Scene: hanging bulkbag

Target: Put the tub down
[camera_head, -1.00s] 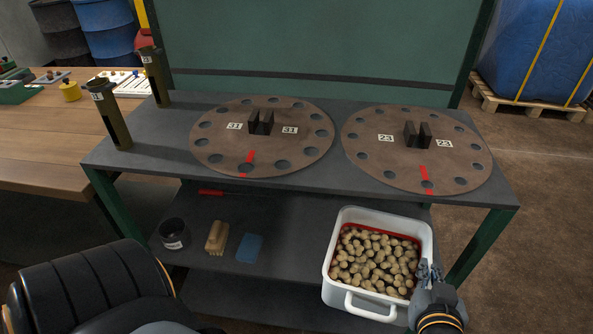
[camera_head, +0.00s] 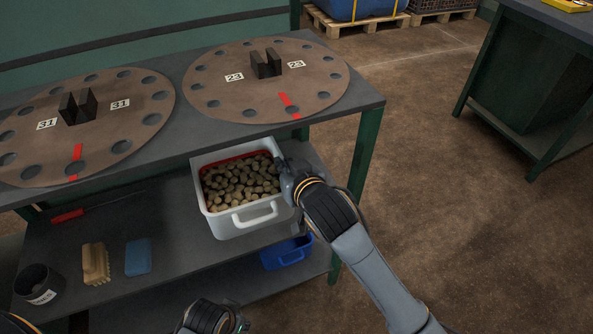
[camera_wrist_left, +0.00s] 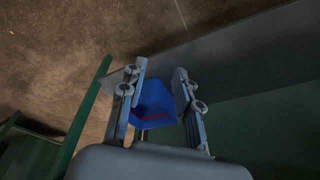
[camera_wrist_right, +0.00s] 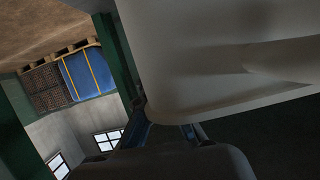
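The white tub (camera_head: 222,222), full of small brown lumps, sits upright at the right end of the middle shelf, below the right disc; I cannot tell how firmly its base rests there. My right gripper (camera_head: 285,178) is at its right side, close to the rim. In the right wrist view the tub's pale wall (camera_wrist_right: 220,60) fills the upper right, and the right gripper's fingers (camera_wrist_right: 170,128) look apart; contact with the tub is unclear. My left gripper (camera_head: 218,320) is low in front of the shelves. It is open and empty in the left wrist view (camera_wrist_left: 157,95).
A blue container (camera_head: 286,254) stands on the bottom shelf below the tub. A brush (camera_head: 95,264), a blue sponge (camera_head: 138,257) and a dark cup (camera_head: 39,283) lie left on the middle shelf. Two discs cover the table top (camera_head: 350,100). Floor to the right is clear.

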